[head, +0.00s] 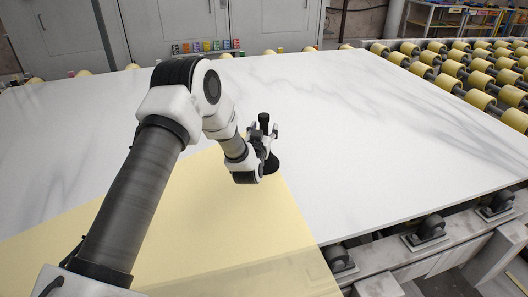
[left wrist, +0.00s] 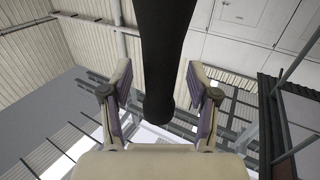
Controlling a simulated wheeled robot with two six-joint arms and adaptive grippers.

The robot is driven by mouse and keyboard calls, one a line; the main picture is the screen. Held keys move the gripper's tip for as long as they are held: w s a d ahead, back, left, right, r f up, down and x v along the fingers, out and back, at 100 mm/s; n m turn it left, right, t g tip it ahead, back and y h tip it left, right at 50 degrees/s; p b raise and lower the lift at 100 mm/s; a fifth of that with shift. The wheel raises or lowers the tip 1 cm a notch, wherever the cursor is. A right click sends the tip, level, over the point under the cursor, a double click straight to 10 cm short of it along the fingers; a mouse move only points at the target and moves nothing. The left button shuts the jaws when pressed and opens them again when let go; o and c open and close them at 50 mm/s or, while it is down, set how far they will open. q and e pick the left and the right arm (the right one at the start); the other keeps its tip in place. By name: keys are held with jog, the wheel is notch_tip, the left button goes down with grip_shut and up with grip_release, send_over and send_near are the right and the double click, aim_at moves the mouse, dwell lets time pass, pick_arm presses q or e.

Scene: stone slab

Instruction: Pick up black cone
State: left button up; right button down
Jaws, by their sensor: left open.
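The black cone (head: 264,121) stands upright on the white stone slab, with its tip showing above my left gripper (head: 269,143) and part of its dark base below it. My left gripper is open at the cone's side, its fingers on either side of the shaft. In the left wrist view the cone (left wrist: 162,55) runs down from the top edge between the two open fingers, with gaps on both sides. The cone's middle is partly hidden by the gripper in the head view. My right gripper is not in view.
The white marble slab (head: 390,135) is wide and mostly clear. A translucent yellow sheet-like area (head: 250,245) covers its near part. Yellow rollers (head: 480,80) lie beyond the right end. Several small colored items (head: 207,46) stand past the far edge, before grey cabinets (head: 270,22).

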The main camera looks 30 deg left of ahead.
pick_arm(q)
jog(key=shift+w+a+f, duration=0.1)
jog(key=shift+w+f, duration=0.05)
jog(key=shift+w, duration=0.05)
jog(key=shift+s, duration=0.15)
grip_shut()
jog(key=shift+r, duration=0.3)
